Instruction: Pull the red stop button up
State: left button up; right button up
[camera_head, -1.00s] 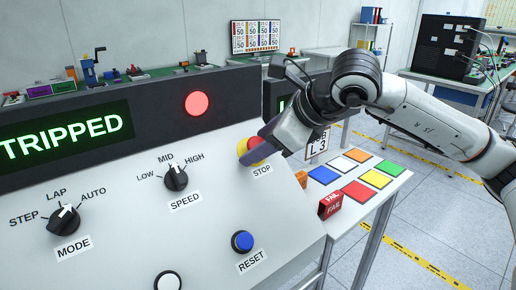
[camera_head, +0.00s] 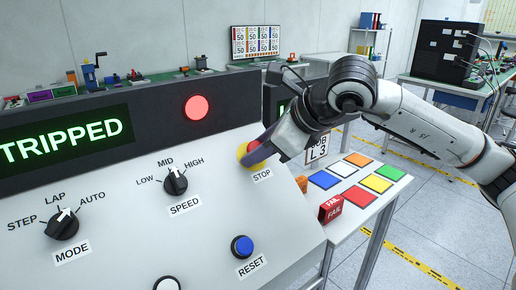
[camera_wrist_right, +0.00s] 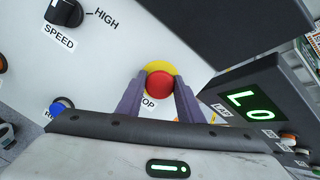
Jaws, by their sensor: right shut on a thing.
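The red stop button (camera_head: 254,146) sits on a yellow base (camera_head: 243,152) on the sloped panel, above the STOP label (camera_head: 262,175). It also shows in the right wrist view (camera_wrist_right: 159,84), with the yellow base (camera_wrist_right: 162,68) behind it. My right gripper (camera_head: 259,145) comes in from the right, with one finger in front of the button. In the right wrist view the fingers (camera_wrist_right: 159,92) lie on both sides of the red cap, shut on it. My left gripper is not in view.
The panel display (camera_head: 65,138) reads TRIPPED and a red lamp (camera_head: 197,107) is lit. Speed knob (camera_head: 176,181), mode knob (camera_head: 63,224) and blue reset button (camera_head: 242,244) are on the panel. A table with coloured squares (camera_head: 397,174) and a red FAIL block (camera_head: 331,208) stands to the right.

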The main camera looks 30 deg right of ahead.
jog(key=shift+s+r, duration=0.2)
jog(key=shift+r, duration=0.05)
dwell(0.4)
jog(key=o, duration=1.1)
jog(key=shift+c, duration=0.2)
jog(key=shift+s+r, duration=0.1)
jog(key=shift+r, duration=0.05)
jog(key=v, duration=1)
jog(key=shift+d, duration=0.1)
